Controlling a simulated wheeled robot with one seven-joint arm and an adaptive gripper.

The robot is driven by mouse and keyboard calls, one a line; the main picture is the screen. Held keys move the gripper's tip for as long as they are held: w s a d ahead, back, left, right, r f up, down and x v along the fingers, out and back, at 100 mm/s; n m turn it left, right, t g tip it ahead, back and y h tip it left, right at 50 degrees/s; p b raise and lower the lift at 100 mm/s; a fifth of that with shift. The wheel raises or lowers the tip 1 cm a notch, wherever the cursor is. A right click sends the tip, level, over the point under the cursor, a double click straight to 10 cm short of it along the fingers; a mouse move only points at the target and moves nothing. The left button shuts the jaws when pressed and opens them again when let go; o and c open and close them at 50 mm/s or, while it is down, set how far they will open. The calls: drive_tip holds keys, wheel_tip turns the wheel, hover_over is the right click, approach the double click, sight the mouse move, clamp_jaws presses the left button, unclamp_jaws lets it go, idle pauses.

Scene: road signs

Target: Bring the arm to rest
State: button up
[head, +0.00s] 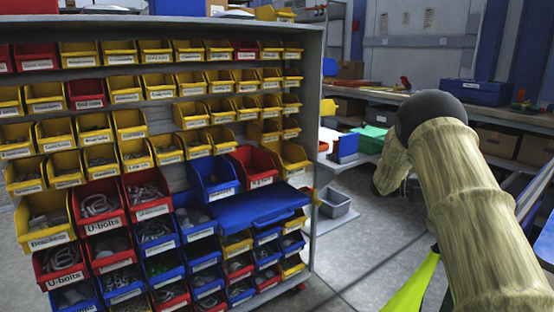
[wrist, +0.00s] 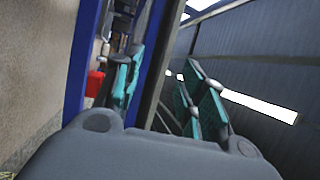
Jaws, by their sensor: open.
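My arm, in a beige wrinkled cover with a dark round joint, rises along the right side of the head view. It bends away near the middle right, in front of the workbench (head: 475,108). My gripper is not visible in the head view. In the wrist view my gripper (wrist: 165,90) shows two teal-padded fingers set well apart. It is open, with nothing between the fingers. Beyond it are a blue post and a grey ribbed wall (wrist: 270,65), seen tilted.
A rack (head: 318,120) of yellow, red and blue labelled bins fills the left. A blue lid-like panel (head: 255,208) juts from it. A blue case (head: 475,92) lies on the workbench. A grey bin (head: 335,203) sits low beside the rack. Bare floor (head: 365,260) lies between rack and arm.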

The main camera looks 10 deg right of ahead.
drive_tip(key=x, duration=0.8)
drive_tip(key=shift+s, duration=0.25)
drive_tip(key=shift+r, duration=0.1)
